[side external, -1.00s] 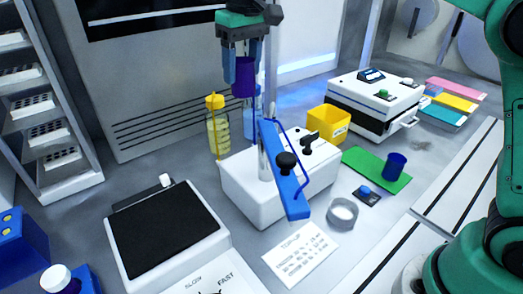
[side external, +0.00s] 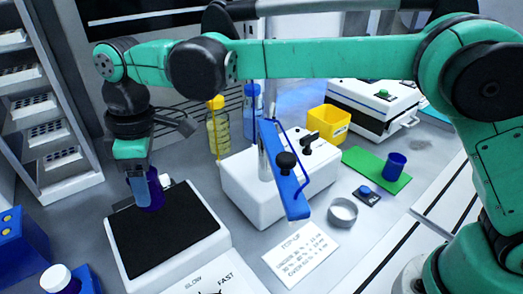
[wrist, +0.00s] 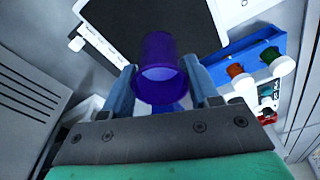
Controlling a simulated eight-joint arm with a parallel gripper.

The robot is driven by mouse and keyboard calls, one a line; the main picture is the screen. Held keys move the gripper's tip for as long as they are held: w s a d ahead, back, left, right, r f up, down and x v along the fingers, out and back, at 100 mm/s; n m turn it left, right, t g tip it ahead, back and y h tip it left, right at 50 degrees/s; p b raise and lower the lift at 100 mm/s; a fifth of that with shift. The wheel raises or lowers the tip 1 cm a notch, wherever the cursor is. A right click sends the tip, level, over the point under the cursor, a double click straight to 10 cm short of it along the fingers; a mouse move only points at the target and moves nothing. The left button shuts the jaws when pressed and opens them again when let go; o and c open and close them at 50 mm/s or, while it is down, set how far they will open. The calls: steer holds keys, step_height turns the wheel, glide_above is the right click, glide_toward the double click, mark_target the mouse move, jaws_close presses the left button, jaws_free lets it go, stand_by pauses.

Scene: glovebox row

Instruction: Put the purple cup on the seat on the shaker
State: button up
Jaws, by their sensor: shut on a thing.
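The purple cup (side external: 155,193) is between the blue fingers of my gripper (side external: 145,196). In the wrist view the cup (wrist: 160,65) sits upright between both fingertips (wrist: 162,85), its open rim toward the camera. The shaker (side external: 212,248) is the white box with a black top pad (side external: 165,240) at the front left, beside a SLOW/FAST label. The cup is over the far part of the pad, near its back edge. I cannot tell whether its base touches the pad. No separate seat is distinguishable on the black pad (wrist: 150,20); the cup and fingers hide part of it.
A blue rack (wrist: 243,55) with capped bottles stands beside the shaker. A white stand with a blue sloping arm (side external: 285,175) is to the right. A yellow bottle (side external: 217,133) stands behind. A blue cup (side external: 395,165) is on a green mat (side external: 365,161). The front of the pad is clear.

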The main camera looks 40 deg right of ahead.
mark_target(153, 200)
steer(key=shift+f, duration=2.15)
steer(key=shift+f, duration=0.15)
steer(key=o, duration=1.3)
steer(key=shift+c, duration=0.2)
step_height(153, 200, up, 12)
steer(key=d, duration=0.1)
steer(key=shift+s+d, duration=0.25)
steer(key=shift+s, duration=0.05)
